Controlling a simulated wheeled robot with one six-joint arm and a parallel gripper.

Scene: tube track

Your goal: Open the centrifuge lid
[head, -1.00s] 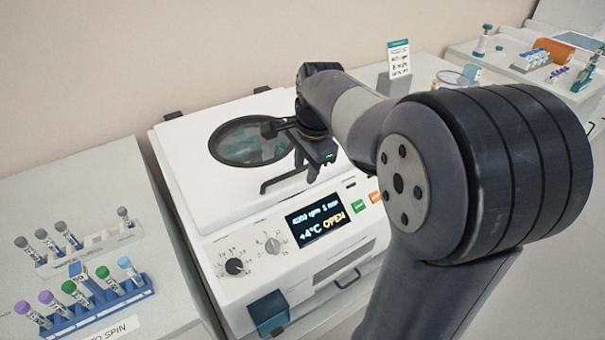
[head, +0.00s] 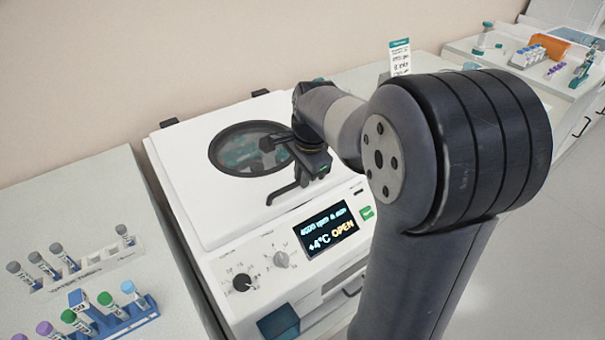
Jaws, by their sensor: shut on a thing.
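The centrifuge is a white box with a white lid (head: 193,178) that has a round dark window (head: 240,150). The lid looks down on the body; I cannot tell if its front edge is slightly raised. A dark bar handle (head: 284,193) sits at the lid's front edge. My gripper (head: 303,172) is at this handle, shut on it, with its dark body covering the handle's right part.
Left of the centrifuge, a blue rack (head: 131,320) holds capped tubes, and a pale rack (head: 92,261) with grey-capped tubes stands behind it. A small sign (head: 400,57) stands behind my arm. A far bench at right holds an orange bin (head: 548,46). My arm hides the centrifuge's right side.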

